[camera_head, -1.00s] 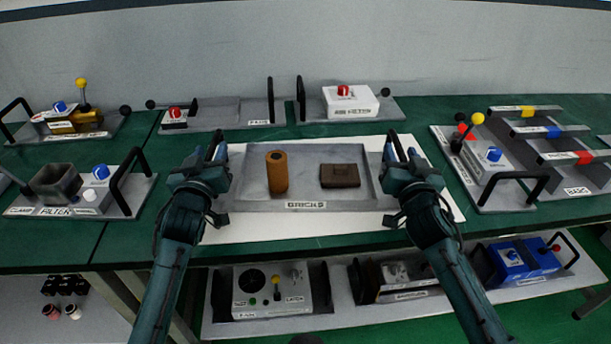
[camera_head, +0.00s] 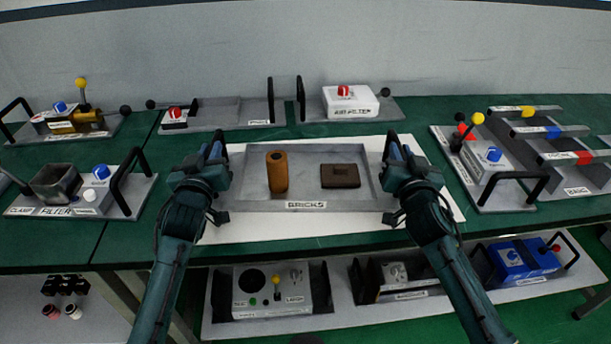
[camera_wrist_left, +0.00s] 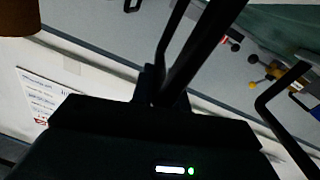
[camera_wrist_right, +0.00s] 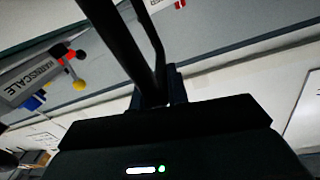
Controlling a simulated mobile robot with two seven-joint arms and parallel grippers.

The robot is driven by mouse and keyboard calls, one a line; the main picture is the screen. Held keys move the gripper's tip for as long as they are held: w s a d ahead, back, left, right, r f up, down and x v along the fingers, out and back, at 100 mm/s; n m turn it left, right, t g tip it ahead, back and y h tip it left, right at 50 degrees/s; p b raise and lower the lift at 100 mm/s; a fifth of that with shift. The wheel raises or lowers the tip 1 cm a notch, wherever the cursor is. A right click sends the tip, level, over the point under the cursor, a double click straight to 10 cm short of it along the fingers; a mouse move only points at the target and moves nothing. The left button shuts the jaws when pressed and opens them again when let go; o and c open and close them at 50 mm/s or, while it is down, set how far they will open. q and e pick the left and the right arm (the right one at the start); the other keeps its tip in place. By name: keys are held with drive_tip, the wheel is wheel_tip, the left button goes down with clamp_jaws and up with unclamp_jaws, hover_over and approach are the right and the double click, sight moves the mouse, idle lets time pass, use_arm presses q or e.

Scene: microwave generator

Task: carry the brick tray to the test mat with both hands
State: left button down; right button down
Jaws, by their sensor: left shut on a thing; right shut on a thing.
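The brick tray (camera_head: 330,205) is a grey metal tray labelled BRICKS, in the middle of the head view. An upright orange-brown cylinder (camera_head: 277,172) and a flat dark brown brick (camera_head: 340,176) stand in it. The tray is over the white test mat (camera_head: 262,229); I cannot tell whether it touches it. My left gripper (camera_head: 218,158) is shut on the tray's left handle, and my right gripper (camera_head: 390,155) on its right handle. The gripper bodies hide most of both handles. In the left wrist view, the cylinder's edge (camera_wrist_left: 18,18) shows at the upper left.
The filter tray (camera_head: 112,205) stands left of the mat and the bars tray (camera_head: 560,190) at the far right. Blue and grey units (camera_head: 515,262) sit on a lower shelf. Green tabletop (camera_head: 320,250) shows in front.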

use_arm(q)
drive_tip(key=shift+d, duration=0.1)
idle(0.3)
